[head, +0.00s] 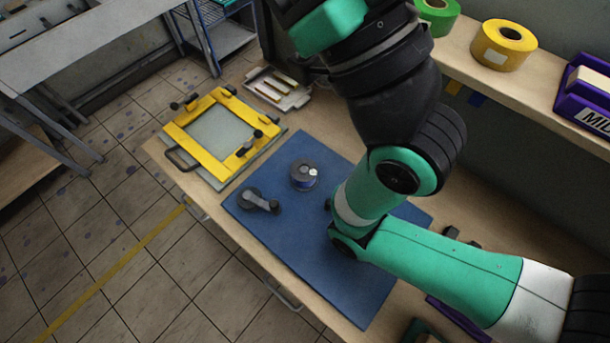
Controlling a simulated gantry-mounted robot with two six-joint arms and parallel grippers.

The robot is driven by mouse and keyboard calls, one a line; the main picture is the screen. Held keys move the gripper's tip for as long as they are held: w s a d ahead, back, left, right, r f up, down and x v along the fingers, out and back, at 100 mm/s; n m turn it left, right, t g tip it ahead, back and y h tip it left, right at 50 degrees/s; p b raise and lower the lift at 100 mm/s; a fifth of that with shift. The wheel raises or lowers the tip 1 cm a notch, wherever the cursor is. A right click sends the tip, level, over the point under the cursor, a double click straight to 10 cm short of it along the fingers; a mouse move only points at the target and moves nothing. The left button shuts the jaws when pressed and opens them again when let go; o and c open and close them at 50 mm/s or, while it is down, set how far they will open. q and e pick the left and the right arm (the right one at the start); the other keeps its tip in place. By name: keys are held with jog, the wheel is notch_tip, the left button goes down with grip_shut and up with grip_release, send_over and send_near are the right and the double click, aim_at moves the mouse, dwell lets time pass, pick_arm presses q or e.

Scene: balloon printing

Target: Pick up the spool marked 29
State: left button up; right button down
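A grey-blue spool (305,174) with a white label patch stands on the blue mat (325,262), near its upper left part. A darker spool-like object (257,201) with a grey cylindrical part lies to its lower left, near the mat's left edge. I cannot read a number on either, so I cannot tell which is marked 29. A green and black arm of mine crosses the right half of the view and hides part of the mat. No gripper fingers show, so both grippers are out of view or hidden.
A yellow frame (183,140) with black knobs stands left of the mat, with a pale tray (278,90) behind it. A yellow roll (503,45), a green roll (437,17) and a purple bin (584,100) sit on the shelf. The mat's lower left is clear.

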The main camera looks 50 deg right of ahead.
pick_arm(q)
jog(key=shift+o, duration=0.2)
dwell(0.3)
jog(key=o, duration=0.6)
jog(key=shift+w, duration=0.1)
